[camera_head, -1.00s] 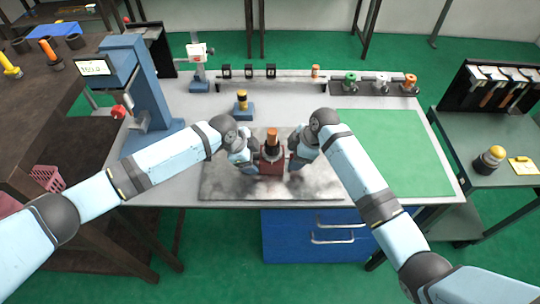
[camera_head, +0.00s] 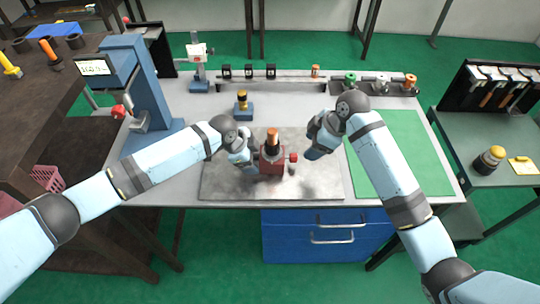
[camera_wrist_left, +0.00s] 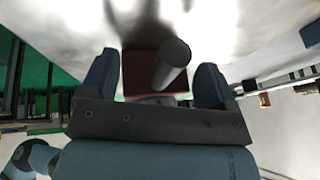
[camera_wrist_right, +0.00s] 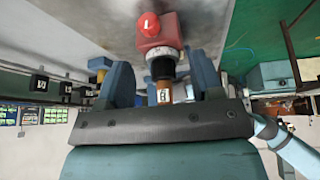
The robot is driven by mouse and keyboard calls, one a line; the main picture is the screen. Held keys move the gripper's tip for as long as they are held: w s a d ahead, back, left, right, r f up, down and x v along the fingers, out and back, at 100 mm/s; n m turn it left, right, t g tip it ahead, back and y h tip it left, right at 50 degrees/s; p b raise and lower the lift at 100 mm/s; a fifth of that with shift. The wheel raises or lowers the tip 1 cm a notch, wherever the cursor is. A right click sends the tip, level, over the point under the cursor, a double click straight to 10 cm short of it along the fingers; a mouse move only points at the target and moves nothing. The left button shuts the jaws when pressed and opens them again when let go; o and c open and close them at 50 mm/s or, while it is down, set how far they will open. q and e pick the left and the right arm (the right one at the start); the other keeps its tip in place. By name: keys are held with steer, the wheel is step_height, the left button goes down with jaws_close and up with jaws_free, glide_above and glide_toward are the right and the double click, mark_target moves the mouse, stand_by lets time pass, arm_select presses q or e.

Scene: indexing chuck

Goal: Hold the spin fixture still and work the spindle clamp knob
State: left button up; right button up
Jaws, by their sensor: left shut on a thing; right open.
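The spin fixture (camera_head: 271,163) is a dark red block on the grey mat, with a black collar and orange spindle top (camera_head: 272,135) standing upright. Its red clamp knob (camera_head: 293,157) sticks out on the right side; in the right wrist view the knob (camera_wrist_right: 149,24) carries a white letter L. My left gripper (camera_head: 252,161) is shut on the fixture from the left; the left wrist view shows the red block (camera_wrist_left: 140,72) between its fingers, with a grey cylinder in front. My right gripper (camera_head: 316,142) is open and empty, up and right of the knob, apart from it.
The grey mat (camera_head: 225,185) and green mat (camera_head: 395,150) cover the bench front. A blue block with a yellow-topped peg (camera_head: 242,103) stands behind the fixture. A blue press (camera_head: 140,85) stands at left. A rail with several coloured parts (camera_head: 375,86) lines the back.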

steer(key=s+f+m+t, duration=0.1)
steer(key=s+f, duration=0.1)
steer(key=s+f+m+t, duration=0.1)
steer(key=s+m, duration=0.1)
steer(key=s, duration=0.1)
steer(key=s+f+m+t+y, duration=0.1)
steer(key=s+f, duration=0.1)
steer(key=shift+s+a+f, duration=0.15)
steer(key=shift+s+f, duration=0.1)
steer(key=shift+f, duration=0.05)
steer(key=s+f+m+t, duration=0.1)
steer(key=s+d+f+m+t, duration=0.1)
steer(key=s+f, duration=0.1)
steer(key=s+d+f+m+t, duration=0.1)
steer(key=s+m, duration=0.1)
steer(key=shift+s+d+f+h, duration=0.15)
steer(key=shift+s+f+h, duration=0.15)
steer(key=shift+f, duration=0.1)
steer(key=s+d+f+m+t+h, duration=0.1)
steer(key=s+d+f+m, duration=0.1)
steer(key=s, duration=0.4)
steer(key=s+d+f+m+t+h, duration=0.1)
steer(key=s+d+f+m+t, duration=0.1)
steer(key=s, duration=0.4)
steer(key=shift+d+f+m+t, duration=0.35)
steer(key=shift+d+m, duration=0.15)
steer(key=shift+d, duration=0.3)
